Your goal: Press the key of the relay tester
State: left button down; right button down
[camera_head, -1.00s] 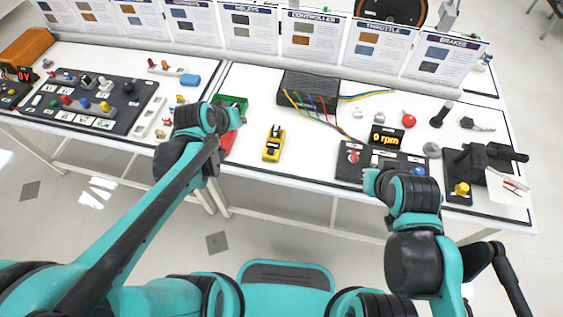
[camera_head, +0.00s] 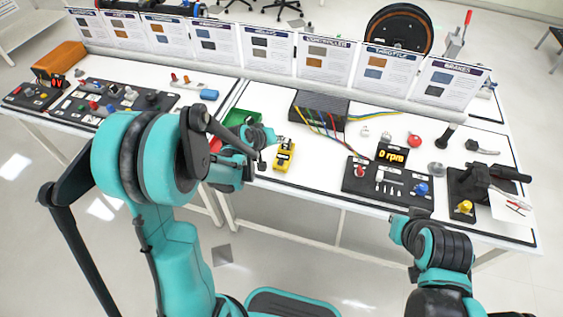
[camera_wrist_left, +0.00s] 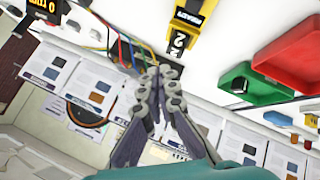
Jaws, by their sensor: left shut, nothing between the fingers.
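The yellow and black handheld device, which I take to be the relay tester, (camera_head: 284,157) lies on the white table right of the green tray. It shows at the top of the left wrist view (camera_wrist_left: 197,16), with a dark display reading READY. My left gripper (camera_head: 281,139) is at the device's far end in the head view; contact cannot be told. In the left wrist view the left gripper's fingers (camera_wrist_left: 159,73) are together and empty, below the device in the picture. The key itself cannot be made out.
A green tray (camera_head: 240,117) and a red tray (camera_wrist_left: 291,56) stand beside the device. A black box (camera_head: 319,108) with coloured wires is behind it. A control panel (camera_head: 387,184) with knobs and an rpm display (camera_head: 392,154) is to the right. Upright cards line the back.

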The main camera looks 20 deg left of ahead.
pick_arm(q)
jog(key=shift+f, duration=0.1)
jog(key=b, duration=0.6)
send_over(279, 162)
notch_tip(279, 162, down, 8)
jog(key=shift+s+r, duration=0.1)
jog(key=shift+r, duration=0.05)
jog(key=shift+f+b, duration=0.45)
jog(key=shift+b, duration=0.15)
dwell(0.5)
jog(key=shift+f+b, duration=0.45)
jog(key=shift+f+b, duration=0.45)
dwell(0.5)
jog(key=shift+r, duration=0.1)
jog(key=shift+d+r+p, duration=0.1)
jog(key=shift+r+p, duration=0.55)
jog(key=shift+r, duration=0.15)
jog(key=shift+r, duration=0.1)
